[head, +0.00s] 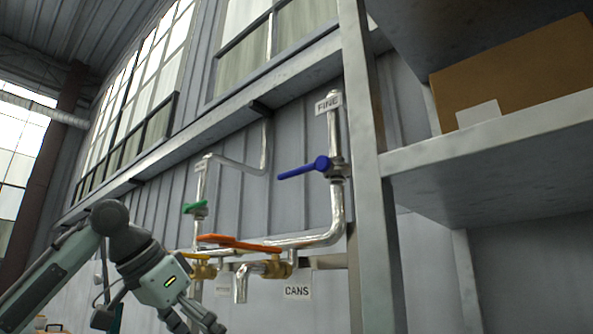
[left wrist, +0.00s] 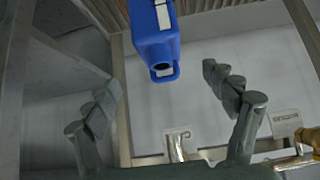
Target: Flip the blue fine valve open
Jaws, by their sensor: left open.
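The blue fine valve (head: 305,168) is on a vertical metal pipe below a "FINE" label (head: 327,104) in the head view. Its blue lever sticks out to the left, across the pipe, with its free end slightly lower. My left gripper (head: 193,318) is at the bottom of the head view, well below and left of the blue lever and apart from it. My right gripper is not in view.
A green-handled valve (head: 195,208) and an orange lever (head: 238,243) sit lower left of the blue valve. A "CANS" label (head: 297,292) hangs below. A grey shelf post (head: 362,150) stands close right.

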